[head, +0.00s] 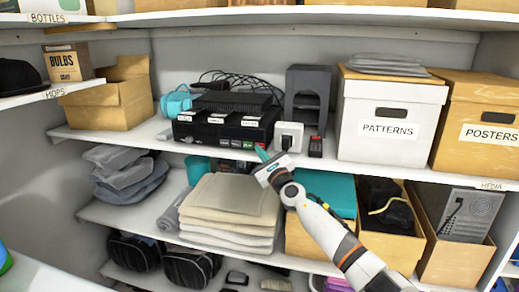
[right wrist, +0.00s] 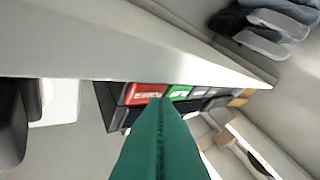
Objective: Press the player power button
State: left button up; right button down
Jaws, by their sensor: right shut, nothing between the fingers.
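The player (head: 222,128) is a black box with white labels on the middle shelf. Its front has a red button (head: 249,145) and a green button (head: 236,144) near the lower right. Their lettering is too small to read, so I cannot tell which is power. In the right wrist view the red button (right wrist: 147,93) and green button (right wrist: 179,92) sit side by side. My right gripper (head: 261,154), with teal fingers, is shut and empty just right of the red button. In the wrist view its tips (right wrist: 164,101) overlap the space between both buttons; contact cannot be told. My left gripper is not in view.
The shelf edge (head: 330,163) runs close by my right gripper. A white device (head: 289,137) and a small dark red-topped item (head: 316,147) stand right of the player. A patterns box (head: 387,148) stands farther right. Folded towels (head: 230,196) lie below.

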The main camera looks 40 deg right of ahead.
jog(key=shift+w+d+b, duration=0.2)
jog(key=shift+d+b, duration=0.05)
jog(key=shift+b, duration=0.2)
dwell(0.6)
jog(key=shift+r, duration=0.1)
jog(key=shift+s+a+p, duration=0.25)
jog(key=shift+a+p, duration=0.1)
jog(key=shift+p, duration=0.3)
jog(key=shift+s+a, duration=0.25)
jog(key=s+a+p, duration=0.3)
jog(key=p, duration=0.1)
jog(key=shift+s+a+p, duration=0.15)
jog(key=shift+a+p, duration=0.2)
jog(key=shift+a, duration=0.05)
